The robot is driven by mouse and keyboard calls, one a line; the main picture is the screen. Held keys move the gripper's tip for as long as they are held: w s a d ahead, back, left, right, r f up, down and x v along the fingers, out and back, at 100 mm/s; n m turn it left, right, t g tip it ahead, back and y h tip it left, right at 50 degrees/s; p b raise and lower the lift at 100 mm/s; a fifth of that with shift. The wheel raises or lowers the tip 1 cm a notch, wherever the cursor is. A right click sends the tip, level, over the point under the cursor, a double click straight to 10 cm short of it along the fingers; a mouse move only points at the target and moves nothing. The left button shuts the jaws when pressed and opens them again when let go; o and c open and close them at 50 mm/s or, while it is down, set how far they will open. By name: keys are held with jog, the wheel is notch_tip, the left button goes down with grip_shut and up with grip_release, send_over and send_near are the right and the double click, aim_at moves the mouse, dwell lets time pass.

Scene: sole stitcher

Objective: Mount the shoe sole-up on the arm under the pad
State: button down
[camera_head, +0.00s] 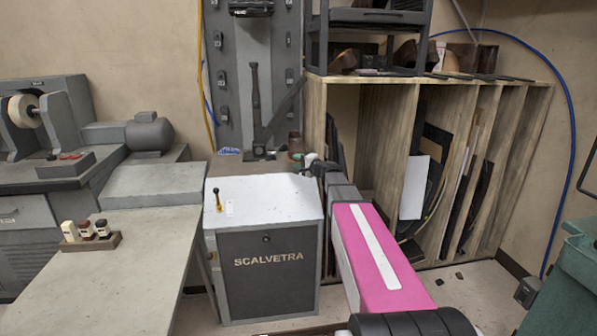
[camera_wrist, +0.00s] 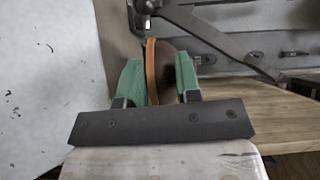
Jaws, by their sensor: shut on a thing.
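My gripper (camera_wrist: 158,70) is shut on the shoe (camera_wrist: 174,78), with one green finger on each side of it. In the wrist view the tan sole edge (camera_wrist: 151,72) faces the left finger, and the dark upper lies toward the right finger. The shoe is on its side there, not clearly sole-up. In the head view my gripper (camera_head: 309,158) is small, behind the cabinet's white top, and the brown shoe (camera_head: 295,143) shows just beyond it. The stitcher's dark metal post and linkage (camera_head: 262,112) stand close by. The pad and arm cannot be told apart clearly.
A wooden rack (camera_head: 391,100) with sheets stands right of my gripper. A grey bench (camera_head: 115,262) with small bottles is at left, and a green bin (camera_head: 572,275) at right.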

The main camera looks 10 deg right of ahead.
jog(key=s+r, duration=0.4)
jog(key=r, duration=0.8)
jog(key=shift+r, duration=0.25)
jog(key=shift+m, duration=4.5)
jog(key=m, duration=0.9)
